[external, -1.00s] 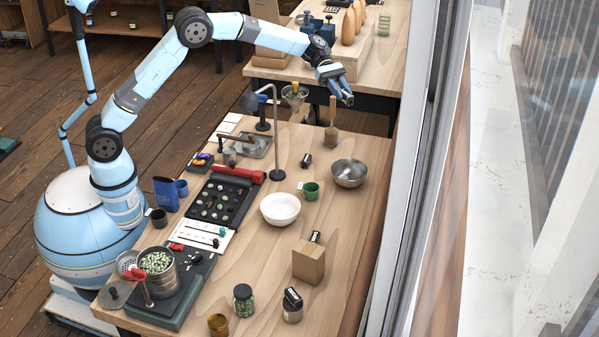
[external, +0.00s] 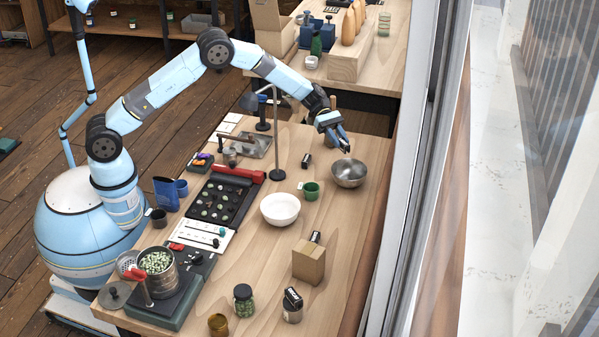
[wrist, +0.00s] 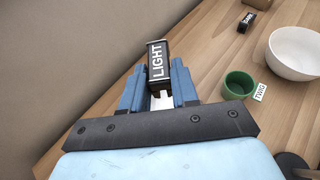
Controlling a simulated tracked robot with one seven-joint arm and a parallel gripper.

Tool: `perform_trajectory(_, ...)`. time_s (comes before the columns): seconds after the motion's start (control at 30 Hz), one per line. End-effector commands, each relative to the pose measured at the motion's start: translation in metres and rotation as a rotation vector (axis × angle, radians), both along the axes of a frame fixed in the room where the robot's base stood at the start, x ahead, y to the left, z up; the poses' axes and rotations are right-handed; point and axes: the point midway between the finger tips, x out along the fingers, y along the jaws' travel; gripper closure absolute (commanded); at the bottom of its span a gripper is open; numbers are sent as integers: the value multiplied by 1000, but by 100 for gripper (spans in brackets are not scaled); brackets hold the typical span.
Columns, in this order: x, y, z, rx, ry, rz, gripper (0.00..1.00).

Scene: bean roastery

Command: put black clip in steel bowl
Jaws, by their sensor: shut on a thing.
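My gripper (external: 341,143) is shut on a black clip (wrist: 157,62) with a white "LIGHT" label, seen upright between the blue fingers in the wrist view. In the external view the held clip is too small to make out clearly. The shiny steel bowl (external: 349,175) stands on the right side of the bench. My fingertips appear just above its far rim in the external view. The bowl does not show in the wrist view, and its inside looks empty from outside.
A green cup (external: 311,191) and a white bowl (external: 280,209) stand left of the steel bowl. Another small black clip-like thing (external: 306,161) lies behind the cup. A wooden block (external: 308,262) stands nearer the camera. A lamp (external: 276,140) rises to the left.

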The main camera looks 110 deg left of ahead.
Motion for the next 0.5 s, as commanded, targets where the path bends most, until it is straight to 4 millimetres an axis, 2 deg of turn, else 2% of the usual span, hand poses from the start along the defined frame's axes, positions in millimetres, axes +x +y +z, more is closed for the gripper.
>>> perform_trajectory(0.03, 0, 0, -10, -2, 4, 1, 99)
perform_trajectory(0.2, 0, -1, -37, -1, 3, -1, 99)
perform_trajectory(0.5, 0, -1, -65, -1, 1, -1, 99)
